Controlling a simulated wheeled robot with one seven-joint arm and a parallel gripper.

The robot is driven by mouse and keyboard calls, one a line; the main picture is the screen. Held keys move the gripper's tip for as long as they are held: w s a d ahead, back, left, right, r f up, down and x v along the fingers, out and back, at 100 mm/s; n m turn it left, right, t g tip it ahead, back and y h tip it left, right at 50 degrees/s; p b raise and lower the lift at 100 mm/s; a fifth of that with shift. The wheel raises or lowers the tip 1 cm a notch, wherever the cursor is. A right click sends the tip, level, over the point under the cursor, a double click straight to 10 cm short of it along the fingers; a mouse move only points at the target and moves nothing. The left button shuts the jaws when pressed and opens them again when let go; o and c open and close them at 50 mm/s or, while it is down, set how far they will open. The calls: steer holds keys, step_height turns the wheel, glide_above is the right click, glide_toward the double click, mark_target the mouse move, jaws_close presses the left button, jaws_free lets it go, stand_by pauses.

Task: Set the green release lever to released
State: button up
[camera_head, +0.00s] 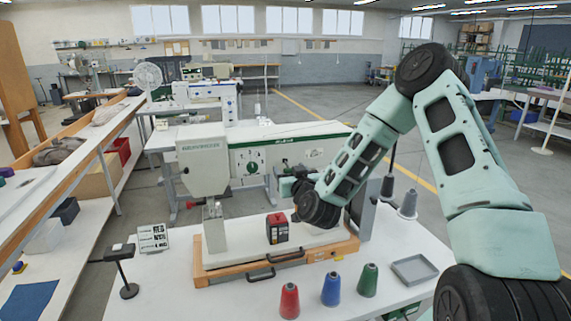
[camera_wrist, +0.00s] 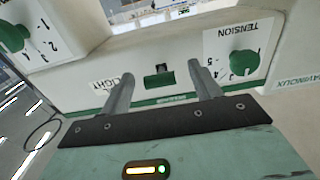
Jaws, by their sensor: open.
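My gripper (camera_wrist: 160,69) is open in the wrist view, its two grey fingers apart with nothing between them. Just beyond the fingertips, on the white machine face, is a small green switch-like part with a dark slot (camera_wrist: 158,79). A label reading LIGHT is beside it. A green knob (camera_wrist: 243,63) under the word TENSION is to the right, and another green knob (camera_wrist: 14,38) with numbers is at the upper left. I cannot make out which part is the release lever. In the head view my gripper (camera_head: 289,187) is at the front of the white sewing machine (camera_head: 203,160), partly hidden by my wrist.
A red and black block (camera_head: 277,229) stands on the machine bed, inside a wooden frame (camera_head: 215,275). Red (camera_head: 289,301), blue (camera_head: 331,289) and green (camera_head: 368,280) thread cones and a grey tray (camera_head: 414,269) stand in front. A black stand (camera_head: 128,289) is at left.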

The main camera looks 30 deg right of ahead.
steer(key=shift+w, duration=0.25)
steer(key=c, duration=0.9)
